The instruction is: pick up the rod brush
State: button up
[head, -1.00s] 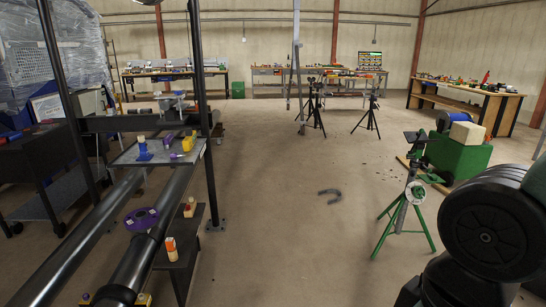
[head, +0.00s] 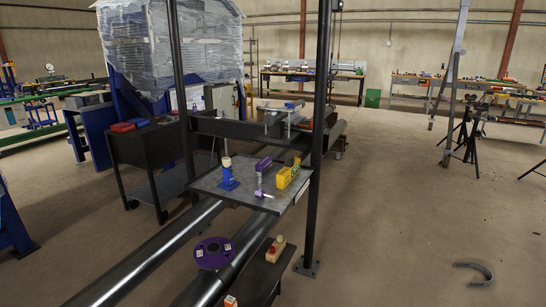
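A grey tray-like shelf (head: 207,184) on the pipe stand holds several small items. A blue item with a pale round top (head: 228,175) stands upright at its left. A purple item with a pale part at its foot (head: 262,176) is near the middle. A yellow block-like item (head: 289,174) is on the right. I cannot tell which of these, if any, is the rod brush; they are too small. My gripper is not in view.
A black upright post (head: 319,130) stands at the shelf's right. A grey curved piece (head: 474,271) lies on the floor at right. The floor between is clear.

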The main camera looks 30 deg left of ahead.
aim_at(264, 166)
jog(key=i+u, duration=0.2)
jog(key=i, duration=0.45)
jog(key=i+l+u, duration=0.2)
jog(key=i, duration=0.45)
jog(key=i+u, duration=0.25)
jog(key=u, duration=0.15)
jog(key=i+u, duration=0.2)
jog(key=u, duration=0.15)
jog(key=i+l+u, duration=0.1)
jog(key=i+u, duration=0.15)
jog(key=u, duration=0.15)
jog(key=i+l+u, duration=0.15)
jog(key=u, duration=0.25)
jog(key=i+l+u, duration=0.25)
jog(key=i+u, duration=0.15)
